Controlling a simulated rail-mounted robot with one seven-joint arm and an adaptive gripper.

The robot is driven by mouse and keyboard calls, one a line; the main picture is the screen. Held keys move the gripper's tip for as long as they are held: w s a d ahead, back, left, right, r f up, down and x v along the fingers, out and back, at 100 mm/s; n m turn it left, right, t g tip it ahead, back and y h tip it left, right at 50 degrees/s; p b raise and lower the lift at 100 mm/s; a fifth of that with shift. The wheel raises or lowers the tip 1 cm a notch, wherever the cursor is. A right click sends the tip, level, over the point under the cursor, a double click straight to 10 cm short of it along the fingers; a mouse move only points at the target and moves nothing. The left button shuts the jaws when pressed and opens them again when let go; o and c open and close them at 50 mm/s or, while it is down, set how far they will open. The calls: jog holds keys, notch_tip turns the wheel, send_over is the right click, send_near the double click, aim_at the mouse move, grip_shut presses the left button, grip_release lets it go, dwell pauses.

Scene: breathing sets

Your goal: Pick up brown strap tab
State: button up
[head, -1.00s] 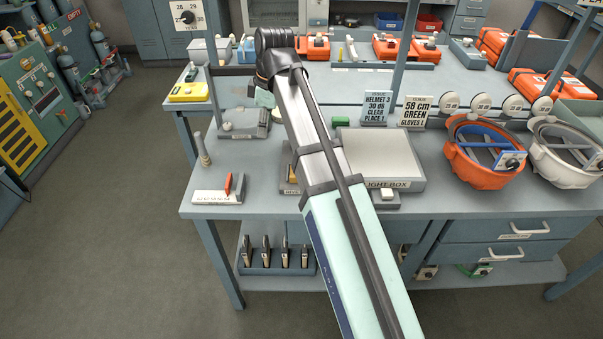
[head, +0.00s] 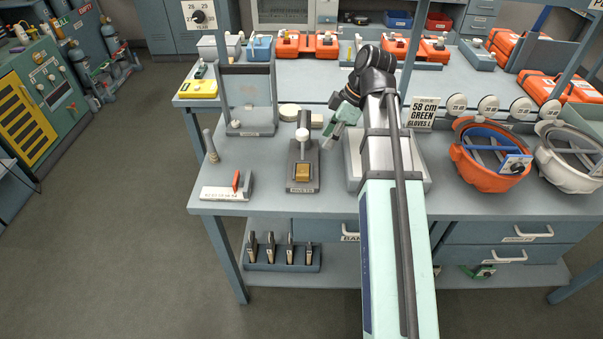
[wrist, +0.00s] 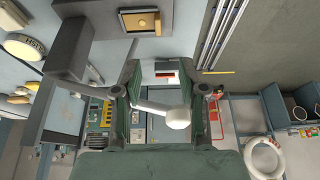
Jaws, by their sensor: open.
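A square brown tab (head: 303,172) lies on the front of the grey base of a lever press (head: 303,150) on the bench. In the wrist view it shows at the top (wrist: 141,21), above and ahead of the fingers. My gripper (head: 331,138) is at the right of the press, above the bench, tilted down and to the left. In the wrist view my gripper (wrist: 173,76) is open, with its green fingers apart and nothing held. The press's white lever knob (wrist: 177,118) appears between the fingers. I cannot tell if it touches them.
A light box (head: 420,180) sits under my arm at the right. A red-handled device (head: 237,182) and a pale peg (head: 211,147) stand left of the press. A grey upright stand (head: 249,100) is behind. Orange and white helmets (head: 490,165) are at the far right.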

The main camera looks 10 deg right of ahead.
jog(key=p, duration=0.2)
send_over(305, 175)
jog(key=s+d, duration=0.1)
jog(key=d, duration=0.1)
notch_tip(305, 175, down, 10)
jog(key=shift+d+r, duration=0.15)
jog(key=shift+w+p+x, duration=0.2)
jog(key=shift+p+x, duration=0.7)
jog(key=shift+x, duration=1.8)
grip_shut()
